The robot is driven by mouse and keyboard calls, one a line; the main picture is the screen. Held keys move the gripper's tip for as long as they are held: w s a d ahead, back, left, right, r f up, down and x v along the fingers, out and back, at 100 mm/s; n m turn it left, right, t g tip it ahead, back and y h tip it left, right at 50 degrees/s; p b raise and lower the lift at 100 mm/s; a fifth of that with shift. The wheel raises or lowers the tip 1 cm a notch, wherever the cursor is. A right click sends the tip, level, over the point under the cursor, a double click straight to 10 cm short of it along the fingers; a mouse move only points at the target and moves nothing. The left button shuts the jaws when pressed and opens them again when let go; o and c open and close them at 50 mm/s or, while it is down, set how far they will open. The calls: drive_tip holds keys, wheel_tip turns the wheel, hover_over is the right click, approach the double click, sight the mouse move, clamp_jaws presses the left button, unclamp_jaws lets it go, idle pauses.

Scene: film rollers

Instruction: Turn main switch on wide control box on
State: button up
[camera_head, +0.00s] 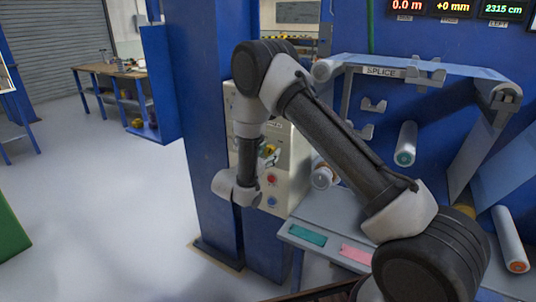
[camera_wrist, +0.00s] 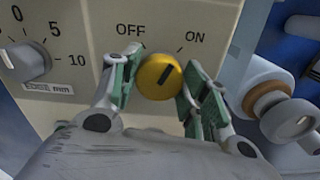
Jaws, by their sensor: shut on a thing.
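The main switch is a round yellow knob (camera_wrist: 155,78) with a black mark on the beige front of the wide control box (camera_head: 292,175). OFF is printed at its upper left and ON at its upper right. The black mark leans up and right, toward the ON side. My gripper (camera_wrist: 160,82) has its green-padded fingers on the left and right of the knob and is shut on it. In the head view my gripper (camera_head: 268,154) shows small at the box front, and the knob is not clear there.
A dial with numbers (camera_wrist: 22,62) is left of the switch. A roller end (camera_wrist: 292,118) stands out close on the right. Below my gripper are a red button (camera_head: 271,180) and a blue button (camera_head: 271,201). A blue post (camera_head: 205,130) stands left of the box.

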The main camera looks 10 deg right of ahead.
drive_tip(key=shift+m, duration=1)
drive_tip(key=o, duration=1)
drive_tip(key=v, duration=1.2)
